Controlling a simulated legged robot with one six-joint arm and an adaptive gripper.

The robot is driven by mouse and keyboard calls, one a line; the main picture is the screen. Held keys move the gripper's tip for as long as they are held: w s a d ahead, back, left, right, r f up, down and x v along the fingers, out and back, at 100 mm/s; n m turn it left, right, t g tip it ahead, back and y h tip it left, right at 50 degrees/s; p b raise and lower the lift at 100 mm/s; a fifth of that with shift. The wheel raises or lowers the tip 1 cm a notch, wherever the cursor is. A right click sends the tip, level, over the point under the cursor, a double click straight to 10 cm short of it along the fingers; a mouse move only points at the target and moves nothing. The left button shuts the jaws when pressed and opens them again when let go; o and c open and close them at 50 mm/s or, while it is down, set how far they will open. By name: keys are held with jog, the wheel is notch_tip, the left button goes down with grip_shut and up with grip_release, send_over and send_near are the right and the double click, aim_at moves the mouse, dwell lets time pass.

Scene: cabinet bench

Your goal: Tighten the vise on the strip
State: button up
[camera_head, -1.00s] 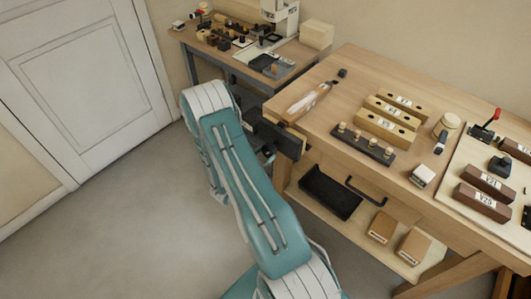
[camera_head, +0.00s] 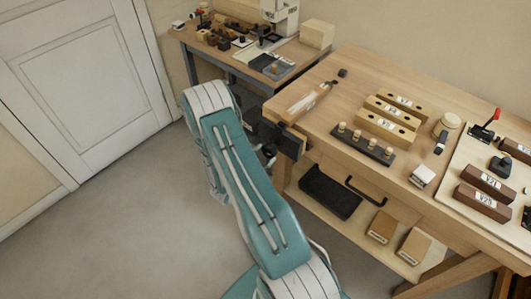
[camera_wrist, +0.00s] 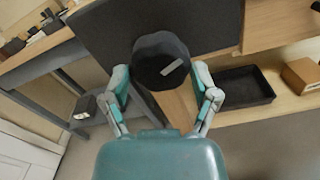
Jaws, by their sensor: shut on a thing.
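The vise is a dark block at the left end of the wooden bench; its dark jaw (camera_head: 291,144) shows in the head view. In the wrist view its round black knob (camera_wrist: 160,58), with a pale mark on its face, sits between the two fingers of my gripper (camera_wrist: 160,78). The fingers are shut on the knob from both sides. A dark vise plate (camera_wrist: 100,30) stands behind it. In the head view my arm hides most of the gripper. I cannot make out the strip in the vise for certain.
On the bench lie a long tool (camera_head: 312,97), yellow blocks (camera_head: 390,112) and a dark rack with pegs (camera_head: 361,145). A black tray (camera_head: 328,192) lies on the lower shelf. A second bench (camera_head: 250,65) with a machine stands behind. The floor at the left is clear.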

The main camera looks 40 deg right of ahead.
jog(key=shift+m, duration=1.2)
jog(key=m, duration=0.4)
jog(key=shift+d, duration=0.1)
jog(key=o, duration=0.9)
jog(key=shift+s+a, duration=0.15)
jog(key=shift+a, duration=1.6)
jog(key=shift+s+a, duration=0.1)
jog(key=shift+a, duration=1.65)
